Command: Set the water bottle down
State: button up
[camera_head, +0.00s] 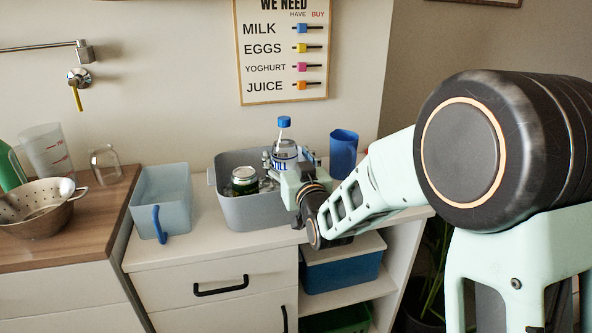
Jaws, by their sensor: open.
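The water bottle (284,152) is clear with a blue cap and a blue label. It stands upright at the grey bin (252,214), in the bin's right half as seen here. Its lower part is hidden by the bin wall and my gripper. My gripper (282,164) is at the bottle's label height, with its fingers around or close beside the bottle. The jaws are open. I cannot tell whether a finger touches the bottle.
A dark green jar (244,181) stands in the bin, left of the bottle. A blue cup (343,153) is right of the bin. A pale blue box (162,188) stands left of it. A colander (36,215) and glass (105,164) are on the wooden top. My arm covers the right.

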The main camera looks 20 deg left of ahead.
jog(key=v, duration=0.9)
jog(key=shift+s, duration=0.15)
